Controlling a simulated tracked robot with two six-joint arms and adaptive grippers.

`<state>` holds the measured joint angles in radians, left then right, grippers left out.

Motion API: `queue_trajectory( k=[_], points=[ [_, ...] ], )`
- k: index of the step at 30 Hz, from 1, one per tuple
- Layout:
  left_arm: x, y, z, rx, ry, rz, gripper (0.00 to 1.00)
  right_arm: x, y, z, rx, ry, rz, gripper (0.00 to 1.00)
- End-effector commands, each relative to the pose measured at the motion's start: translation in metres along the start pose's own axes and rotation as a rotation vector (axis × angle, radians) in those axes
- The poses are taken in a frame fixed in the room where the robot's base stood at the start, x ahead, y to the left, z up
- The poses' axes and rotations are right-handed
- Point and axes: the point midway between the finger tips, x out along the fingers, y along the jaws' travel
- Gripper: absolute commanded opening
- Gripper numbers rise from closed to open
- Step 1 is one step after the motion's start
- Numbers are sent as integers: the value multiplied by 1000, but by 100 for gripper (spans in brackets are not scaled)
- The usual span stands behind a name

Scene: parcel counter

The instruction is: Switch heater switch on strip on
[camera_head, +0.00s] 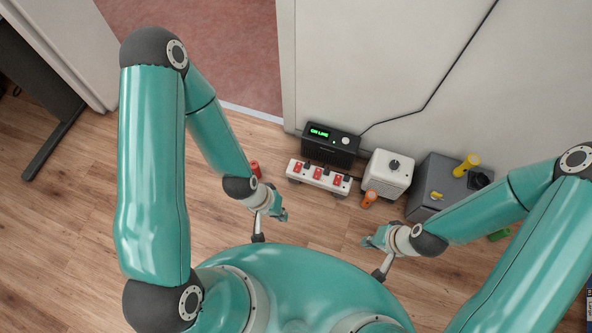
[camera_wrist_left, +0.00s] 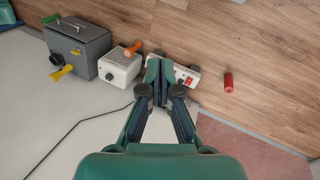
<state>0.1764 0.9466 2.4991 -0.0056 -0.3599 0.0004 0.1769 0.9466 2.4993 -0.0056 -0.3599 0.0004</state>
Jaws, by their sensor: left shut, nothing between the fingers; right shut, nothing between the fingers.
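The white power strip (camera_head: 321,187) with several red switches lies on the floor in front of a black box. Its switches are too small to read as on or off, and I cannot tell which is the heater switch. In the left wrist view the strip (camera_wrist_left: 193,73) is partly hidden behind my left gripper (camera_wrist_left: 158,70). My left gripper (camera_head: 280,214) is shut and empty, left of and nearer than the strip, apart from it in the head view. My right gripper (camera_head: 372,240) is shut and empty, to the right of and nearer than the strip.
The black box (camera_head: 322,149) with a green display stands behind the strip. A white box with a knob (camera_head: 378,185), an orange-handled thing (camera_head: 370,196) and a grey box (camera_head: 425,192) are to the right. Floor in front is clear.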

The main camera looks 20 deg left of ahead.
Motion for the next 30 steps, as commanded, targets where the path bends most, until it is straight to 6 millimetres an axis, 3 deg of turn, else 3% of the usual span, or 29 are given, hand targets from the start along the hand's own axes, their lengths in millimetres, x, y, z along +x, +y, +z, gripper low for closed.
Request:
queue_trajectory(
  k=[5, 8, 11, 21, 25, 30],
  points=[
    [9, -3, -6, 5, 15, 1, 0, 6, 2, 0, 0, 0, 0, 0],
    [35, -11, -22, 21, 61, 4, 0, 22, 8, 0, 0, 1, 0, 0],
    [78, -27, -53, 55, 149, 7, 0, 48, 17, -1, 0, 1, 0, 0],
    [277, -105, -197, 244, 672, -37, 0, 178, 64, -1, 0, 0, 0, 0],
    [331, -133, -232, 309, 871, -82, 0, 219, 79, -2, 0, 0, 0, 0],
    [369, -157, -255, 364, 1057, -140, 0, 254, 91, -2, 0, 0, 0, 0]
  ],
)
